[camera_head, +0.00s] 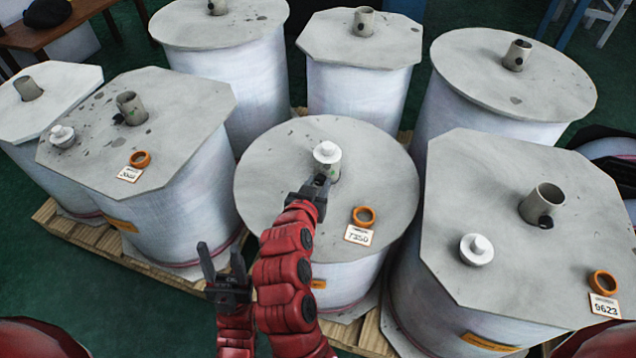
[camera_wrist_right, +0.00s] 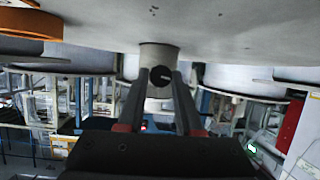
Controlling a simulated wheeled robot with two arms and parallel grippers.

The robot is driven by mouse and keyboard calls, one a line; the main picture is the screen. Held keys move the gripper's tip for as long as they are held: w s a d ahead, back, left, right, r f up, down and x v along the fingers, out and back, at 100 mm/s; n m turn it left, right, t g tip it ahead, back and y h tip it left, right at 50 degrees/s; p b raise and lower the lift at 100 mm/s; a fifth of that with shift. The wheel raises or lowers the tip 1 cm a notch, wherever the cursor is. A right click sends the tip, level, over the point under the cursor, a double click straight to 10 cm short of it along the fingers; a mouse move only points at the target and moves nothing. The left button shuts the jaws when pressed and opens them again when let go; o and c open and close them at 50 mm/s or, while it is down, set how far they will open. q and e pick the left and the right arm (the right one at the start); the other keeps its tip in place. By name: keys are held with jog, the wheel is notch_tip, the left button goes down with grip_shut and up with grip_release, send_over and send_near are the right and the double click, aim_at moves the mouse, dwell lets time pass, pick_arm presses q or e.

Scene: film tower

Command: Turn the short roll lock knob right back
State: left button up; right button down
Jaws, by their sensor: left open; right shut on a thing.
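The middle roll has a round grey top (camera_head: 270,170) with a core tube standing up from it, closed by a white plug (camera_head: 326,152). A dark round lock knob (camera_wrist_right: 161,76) sits on the side of the tube (camera_wrist_right: 157,56) in the right wrist view. My right gripper (camera_head: 321,182) is at the near side of this tube. Its fingers (camera_wrist_right: 160,84) stand on either side of the knob and are shut on it; they hide the knob in the head view. My left gripper (camera_head: 222,258) is open and empty, low in front of the rolls.
An orange ring (camera_head: 364,216) and a label card (camera_head: 358,235) lie on the middle roll's top. Several other wrapped rolls with core tubes stand close around on pallets (camera_head: 165,268). A loose white plug (camera_head: 476,249) lies on the right front roll (camera_head: 570,290).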

jog(key=shift+a+r, duration=0.1)
jog(key=shift+n+h+p, duration=0.4)
jog(key=shift+n+p, duration=0.1)
jog(key=shift+p, duration=0.1)
jog(key=c, duration=0.6)
grip_release()
